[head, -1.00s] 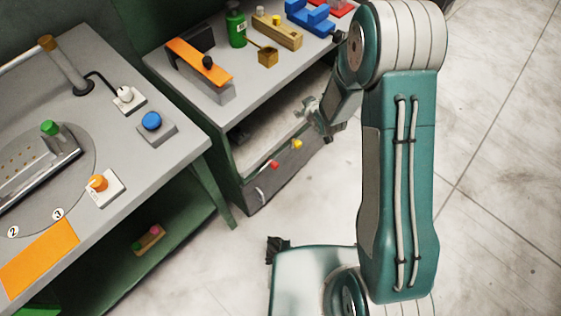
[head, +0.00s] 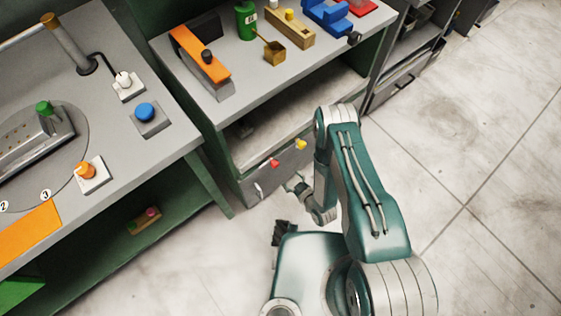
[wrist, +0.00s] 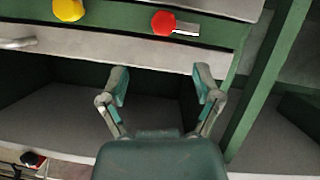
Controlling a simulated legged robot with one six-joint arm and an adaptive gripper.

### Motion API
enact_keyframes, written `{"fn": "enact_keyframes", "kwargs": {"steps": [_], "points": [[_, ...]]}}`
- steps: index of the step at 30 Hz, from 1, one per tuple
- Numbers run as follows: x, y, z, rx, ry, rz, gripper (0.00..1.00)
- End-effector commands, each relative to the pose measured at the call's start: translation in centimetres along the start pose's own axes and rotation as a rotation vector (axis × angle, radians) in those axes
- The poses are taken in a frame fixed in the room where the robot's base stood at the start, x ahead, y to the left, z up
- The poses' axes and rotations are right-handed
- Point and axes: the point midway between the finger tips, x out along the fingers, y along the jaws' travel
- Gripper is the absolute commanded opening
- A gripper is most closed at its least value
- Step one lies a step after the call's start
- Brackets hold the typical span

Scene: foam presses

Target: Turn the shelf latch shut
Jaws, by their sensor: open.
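In the wrist view, the red knob (wrist: 163,22) has a pale flat lever (wrist: 187,28) sticking out sideways, and the yellow knob (wrist: 68,10) is at upper left. I cannot tell for sure which part is the latch. My gripper (head: 295,181) is open and empty, in front of the panel and below the yellow knob. In the wrist view, my open fingers (wrist: 160,78) point towards the panel, apart from both knobs.
The shelf opening (head: 300,110) is above the panel. A bench (head: 120,120) with buttons stands at left. Clear floor (head: 470,150) lies to the right.

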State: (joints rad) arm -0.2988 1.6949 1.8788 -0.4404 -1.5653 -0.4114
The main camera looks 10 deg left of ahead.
Motion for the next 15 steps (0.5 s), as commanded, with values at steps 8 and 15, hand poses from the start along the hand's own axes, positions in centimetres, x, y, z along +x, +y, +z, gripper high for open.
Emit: {"fn": "enact_keyframes", "kwargs": {"steps": [8, 15], "points": [[1.4, -0.7, 0.5, -0.001, 0.014, -0.004, 0.82], [5.8, -0.7, 0.4, -0.001, 0.014, -0.004, 0.82]]}}
